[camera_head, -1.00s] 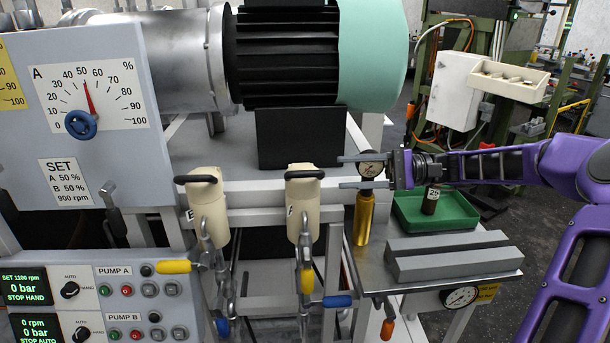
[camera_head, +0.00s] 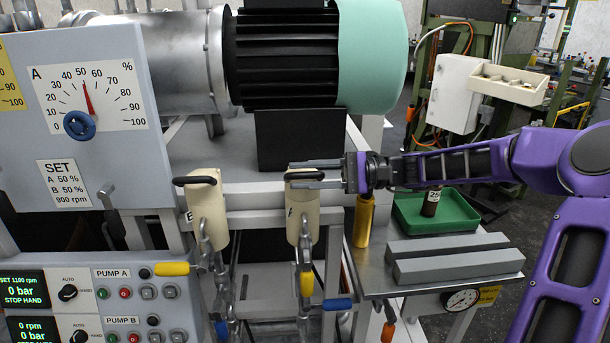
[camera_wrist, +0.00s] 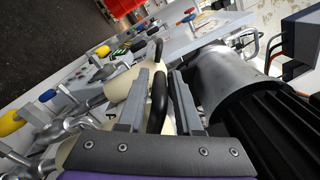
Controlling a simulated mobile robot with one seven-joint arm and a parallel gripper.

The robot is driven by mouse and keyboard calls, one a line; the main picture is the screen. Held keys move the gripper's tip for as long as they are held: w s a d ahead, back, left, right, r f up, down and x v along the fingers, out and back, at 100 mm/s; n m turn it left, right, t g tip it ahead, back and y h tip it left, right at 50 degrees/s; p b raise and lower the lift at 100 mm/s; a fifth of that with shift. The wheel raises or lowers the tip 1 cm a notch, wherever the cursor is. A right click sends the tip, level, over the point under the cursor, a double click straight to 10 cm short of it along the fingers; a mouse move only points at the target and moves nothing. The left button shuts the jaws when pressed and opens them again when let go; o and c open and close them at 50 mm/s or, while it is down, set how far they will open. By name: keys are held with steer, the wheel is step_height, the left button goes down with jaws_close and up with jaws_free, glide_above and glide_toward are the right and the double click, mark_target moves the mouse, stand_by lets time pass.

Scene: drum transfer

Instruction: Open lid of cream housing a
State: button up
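A gap shows beside the handle; contact is unclear. The left cream housing (camera_head: 208,220) stands apart from the gripper, its black handle (camera_head: 194,181) in plain view. Both lids look closed.
A grey control panel (camera_head: 115,180) stands at left. A black motor (camera_head: 285,60) sits behind and above the housings. To the right, a metal table holds a gold cylinder (camera_head: 363,222), a green tray (camera_head: 405,219) and grey blocks (camera_head: 455,257). Valve levers (camera_head: 172,268) hang below the housings.

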jaws_close()
stand_by(1.1)
